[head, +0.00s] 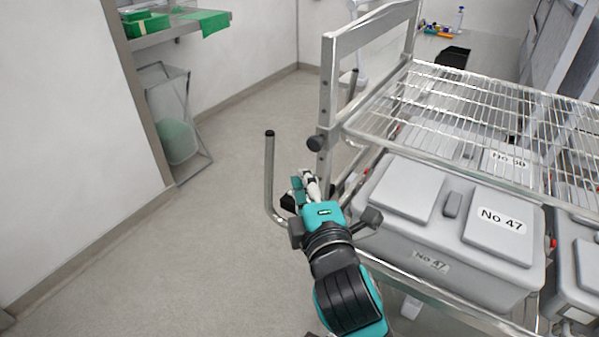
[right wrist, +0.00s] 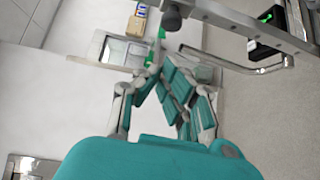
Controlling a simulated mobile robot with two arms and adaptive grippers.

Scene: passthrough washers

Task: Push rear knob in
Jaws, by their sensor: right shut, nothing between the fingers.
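A dark round knob (head: 317,143) sticks out from the upright metal post of the wire-shelf cart (head: 345,50) in the head view. In the right wrist view, a dark round knob (right wrist: 172,17) shows on the metal bar near the top edge; I cannot tell whether it is the same one. My right gripper (head: 308,182), teal and grey, is just below the knob in the head view, shut and empty. Its folded fingers also show in the right wrist view (right wrist: 165,85). I cannot tell whether it touches the post. My left gripper is not in view.
A bent metal handle (head: 269,180) stands left of my gripper. Grey lidded boxes, one labelled No 47 (head: 440,235), fill the cart's lower level. The wire shelf (head: 470,110) is above them. Open floor (head: 150,265) lies to the left.

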